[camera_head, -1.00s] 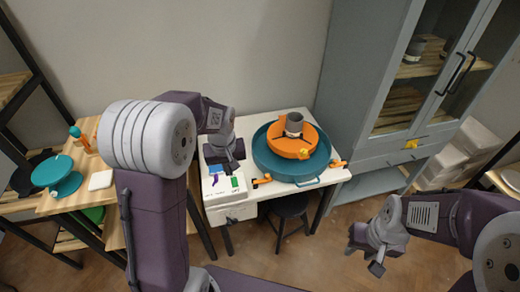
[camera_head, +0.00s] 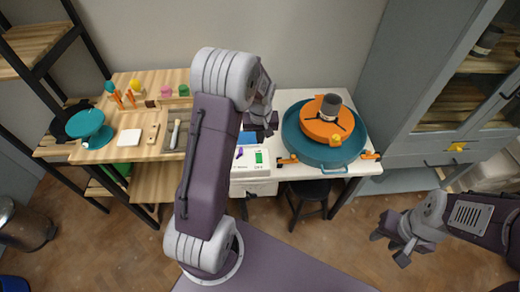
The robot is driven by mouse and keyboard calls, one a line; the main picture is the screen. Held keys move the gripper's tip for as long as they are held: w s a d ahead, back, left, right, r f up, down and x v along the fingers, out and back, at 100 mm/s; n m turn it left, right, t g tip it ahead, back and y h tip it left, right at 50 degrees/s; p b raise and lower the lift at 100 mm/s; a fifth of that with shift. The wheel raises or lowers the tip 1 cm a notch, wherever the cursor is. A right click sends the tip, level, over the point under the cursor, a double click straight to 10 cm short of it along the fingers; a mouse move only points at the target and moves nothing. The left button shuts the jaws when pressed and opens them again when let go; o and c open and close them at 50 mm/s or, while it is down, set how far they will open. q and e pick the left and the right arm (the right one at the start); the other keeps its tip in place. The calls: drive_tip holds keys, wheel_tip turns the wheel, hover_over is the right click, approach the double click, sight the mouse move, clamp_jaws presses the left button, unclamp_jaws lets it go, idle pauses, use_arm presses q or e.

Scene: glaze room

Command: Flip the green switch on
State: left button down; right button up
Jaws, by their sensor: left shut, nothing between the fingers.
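The green switch (camera_head: 259,157) is a small green patch on the front right of a white control box (camera_head: 250,171), at the left end of the white table. A purple switch (camera_head: 240,152) sits to its left, and a blue panel lies behind them. My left gripper (camera_head: 268,132) is shut and empty, just above and behind the green switch, apart from it as far as I can see. My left arm hides the box's left part. My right gripper (camera_head: 392,244) hangs over the floor at the right, far from the box, with its fingers apart.
A teal basin (camera_head: 296,142) with an orange wheel (camera_head: 322,128) and a grey cup (camera_head: 331,104) stands right of the box. A wooden bench (camera_head: 115,152) with pottery tools is at the left. A grey cabinet (camera_head: 420,150) stands at the right.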

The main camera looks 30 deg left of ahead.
sight(260, 153)
use_arm(q)
drive_tip(key=f, duration=0.3)
drive_tip(key=w+f, duration=0.1)
drive_tip(key=f, duration=0.4)
drive_tip(key=shift+w+a+f, duration=0.15)
drive_tip(key=shift+a+f, duration=0.2)
drive_tip(key=shift+a, duration=0.05)
drive_tip(key=shift+f, duration=0.15)
drive_tip(key=shift+w+f+b, duration=0.1)
drive_tip(key=shift+f+b, duration=0.2)
drive_tip(key=shift+b, duration=0.1)
drive_tip(key=shift+r, duration=0.15)
